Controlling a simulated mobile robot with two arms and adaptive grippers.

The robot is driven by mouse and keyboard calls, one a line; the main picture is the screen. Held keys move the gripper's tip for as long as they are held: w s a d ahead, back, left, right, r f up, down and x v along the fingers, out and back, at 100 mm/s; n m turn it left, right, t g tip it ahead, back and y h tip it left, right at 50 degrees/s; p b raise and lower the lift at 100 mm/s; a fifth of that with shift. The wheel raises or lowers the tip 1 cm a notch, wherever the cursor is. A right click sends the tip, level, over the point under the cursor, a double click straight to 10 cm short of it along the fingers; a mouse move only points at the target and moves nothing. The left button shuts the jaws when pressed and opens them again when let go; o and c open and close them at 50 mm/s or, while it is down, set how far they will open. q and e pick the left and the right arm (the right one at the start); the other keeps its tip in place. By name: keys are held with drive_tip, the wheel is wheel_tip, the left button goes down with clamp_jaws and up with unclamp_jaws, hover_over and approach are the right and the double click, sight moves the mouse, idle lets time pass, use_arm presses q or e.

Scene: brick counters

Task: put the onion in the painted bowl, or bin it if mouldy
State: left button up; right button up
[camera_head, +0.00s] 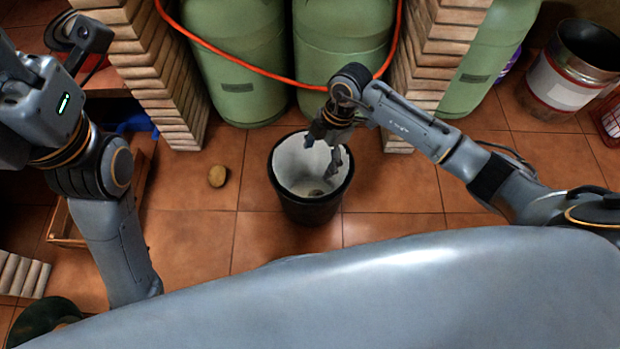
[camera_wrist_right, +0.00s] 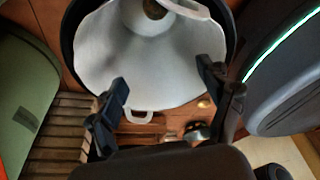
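A black bin (camera_head: 311,212) with a white liner stands on the floor, and it also shows in the right wrist view (camera_wrist_right: 145,70). A small brownish round object (camera_wrist_right: 154,9), which may be the onion, lies at the bottom of the liner; it is too small to judge for mould. My right gripper (camera_head: 326,150) is over the bin mouth. Its fingers are apart with nothing between them in the right wrist view (camera_wrist_right: 165,100). My left gripper (camera_head: 80,38) is at the upper left, and its fingers are unclear. I see no painted bowl.
A tan round object (camera_head: 217,176) lies on the tiles left of the bin. Green gas cylinders (camera_head: 240,60) stand behind, between brick pillars (camera_head: 160,70), with an orange hose (camera_head: 265,75). A metal bucket (camera_head: 570,70) stands at the upper right. The floor right of the bin is clear.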

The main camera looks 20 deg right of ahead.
drive_tip(key=v, duration=1.2)
drive_tip(key=shift+a, duration=0.1)
